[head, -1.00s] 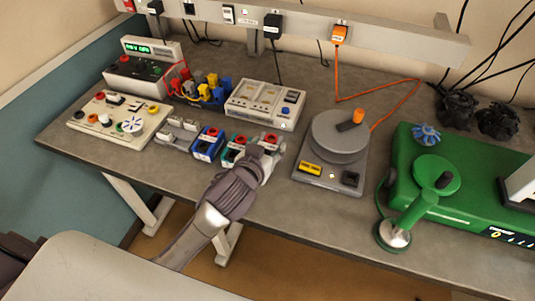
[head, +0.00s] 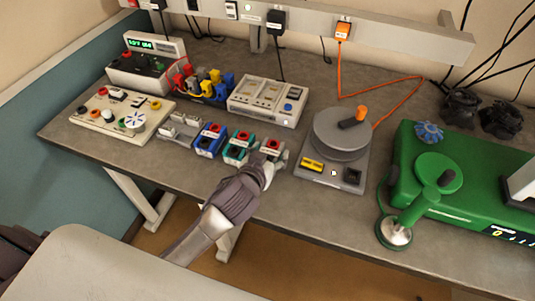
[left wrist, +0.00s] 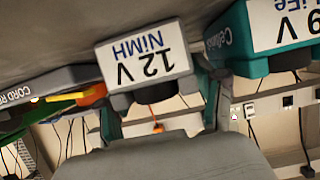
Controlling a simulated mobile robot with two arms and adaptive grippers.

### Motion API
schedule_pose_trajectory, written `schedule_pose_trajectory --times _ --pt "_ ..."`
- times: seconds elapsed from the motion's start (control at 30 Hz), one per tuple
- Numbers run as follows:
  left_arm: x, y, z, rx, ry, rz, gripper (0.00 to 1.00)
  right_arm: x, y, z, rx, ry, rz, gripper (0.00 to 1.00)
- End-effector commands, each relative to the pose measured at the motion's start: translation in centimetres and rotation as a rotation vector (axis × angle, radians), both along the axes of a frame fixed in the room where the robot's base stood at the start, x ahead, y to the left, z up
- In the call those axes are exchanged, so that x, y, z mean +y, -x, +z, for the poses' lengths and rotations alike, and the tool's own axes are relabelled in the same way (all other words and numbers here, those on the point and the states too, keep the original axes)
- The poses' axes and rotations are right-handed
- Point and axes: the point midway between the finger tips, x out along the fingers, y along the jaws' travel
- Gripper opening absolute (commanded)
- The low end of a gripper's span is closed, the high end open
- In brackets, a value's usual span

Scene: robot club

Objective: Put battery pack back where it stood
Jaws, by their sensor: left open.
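A grey battery pack (head: 271,146) with a red top stands at the right end of the row of packs on the bench. In the left wrist view, which looks upside down, its white label (left wrist: 148,55) reads 12 V NiMH. My left gripper (head: 268,162) is open at the front side of this pack. In the left wrist view the two fingers (left wrist: 162,112) stand apart, near the pack's two sides; I cannot tell whether they touch it. A teal pack (head: 236,149) stands just left of it, and it also shows in the left wrist view (left wrist: 233,40).
A blue pack (head: 209,139) and a grey rack (head: 178,130) continue the row leftward. A charger (head: 265,101) stands behind. A grey turntable device (head: 342,135) is to the right, then a green machine (head: 455,195). The bench front is clear.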

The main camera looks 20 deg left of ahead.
Motion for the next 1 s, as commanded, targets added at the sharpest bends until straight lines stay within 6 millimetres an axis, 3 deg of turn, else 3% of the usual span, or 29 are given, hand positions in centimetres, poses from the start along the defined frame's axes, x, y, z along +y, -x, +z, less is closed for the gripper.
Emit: schedule_pose_trajectory --times 0.17,0.6,0.8,1.0 --pt "0.0 1.4 0.7 0.000 0.002 -0.001 0.69 0.1 0.0 -0.1 -0.001 -0.002 -0.001 1.00" --pt "0.3 9.5 4.0 0.000 0.003 -0.001 0.69 0.4 -0.1 -1.1 0.000 -0.004 -0.002 1.00" --pt "0.4 11.0 4.8 -0.001 0.001 0.000 0.69 0.4 0.0 -1.3 0.000 -0.004 -0.002 1.00" --pt "0.4 11.1 4.8 -0.001 0.000 0.000 0.69 0.4 0.0 -1.2 0.000 -0.004 -0.002 1.00"
